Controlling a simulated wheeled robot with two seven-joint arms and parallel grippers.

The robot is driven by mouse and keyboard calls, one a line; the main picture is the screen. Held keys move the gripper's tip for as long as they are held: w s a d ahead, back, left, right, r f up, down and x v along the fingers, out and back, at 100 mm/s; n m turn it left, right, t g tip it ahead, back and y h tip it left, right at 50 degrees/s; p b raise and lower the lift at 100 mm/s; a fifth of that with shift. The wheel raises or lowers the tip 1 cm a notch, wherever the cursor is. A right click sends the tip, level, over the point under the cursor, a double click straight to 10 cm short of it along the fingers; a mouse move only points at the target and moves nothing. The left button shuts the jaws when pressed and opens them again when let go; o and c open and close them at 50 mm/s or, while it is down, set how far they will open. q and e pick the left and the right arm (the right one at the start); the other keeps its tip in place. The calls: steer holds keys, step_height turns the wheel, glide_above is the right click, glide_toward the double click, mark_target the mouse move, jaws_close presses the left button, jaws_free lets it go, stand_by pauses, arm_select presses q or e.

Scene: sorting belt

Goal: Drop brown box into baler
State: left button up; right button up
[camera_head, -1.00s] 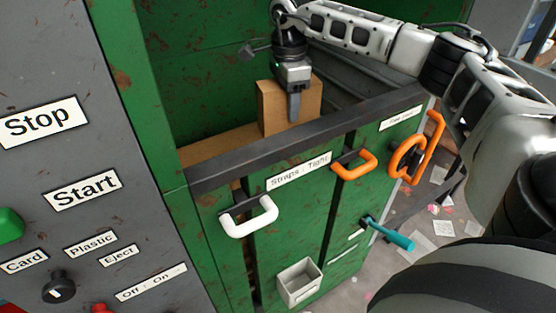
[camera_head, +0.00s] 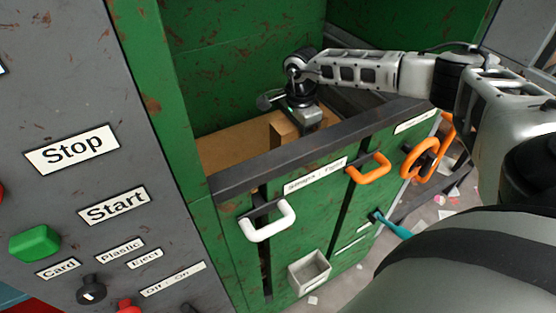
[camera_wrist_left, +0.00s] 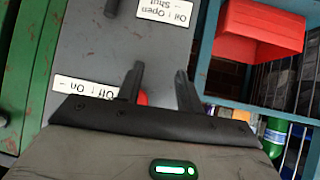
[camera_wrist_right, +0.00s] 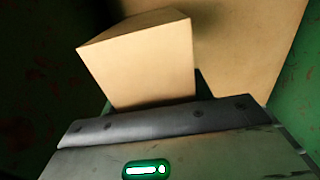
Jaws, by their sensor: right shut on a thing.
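The brown box (camera_head: 283,130) is inside the green baler (camera_head: 300,230), low behind its dark front rim, and the rim hides its lower part. My right gripper (camera_head: 304,122) reaches down over the rim and is shut on the box. In the right wrist view the box (camera_wrist_right: 145,60) stands right in front of the gripper; the fingers are hidden behind it. A larger flat brown surface (camera_wrist_right: 240,45) lies beyond. My left gripper (camera_wrist_left: 160,88) is open and empty, in the left wrist view, in front of the grey control panel.
The grey panel (camera_head: 60,200) with Stop and Start labels and a green button (camera_head: 35,243) stands at the left. A white handle (camera_head: 268,222), orange handles (camera_head: 370,168) and a teal lever (camera_head: 392,226) stick out from the baler front. A red bin (camera_wrist_left: 258,30) shows beside the left gripper.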

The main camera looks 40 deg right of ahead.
steer(key=a+f, duration=0.2)
steer(key=w+a+f, duration=0.1)
steer(key=a+f, duration=0.1)
steer(key=f, duration=0.1)
steer(key=shift+w+a+f, duration=0.15)
steer(key=shift+a+f, duration=0.05)
steer(key=shift+a, duration=0.05)
steer(key=f, duration=0.2)
steer(key=f+p, duration=0.1)
steer(key=shift+w+a+f, duration=0.1)
steer(key=shift+a+f, duration=0.25)
steer(key=shift+f, duration=0.35)
steer(key=shift+f+b, duration=0.35)
steer(key=shift+b, duration=0.2)
steer(key=o, duration=1)
steer(key=shift+o, duration=0.2)
steer(key=shift+r, duration=0.15)
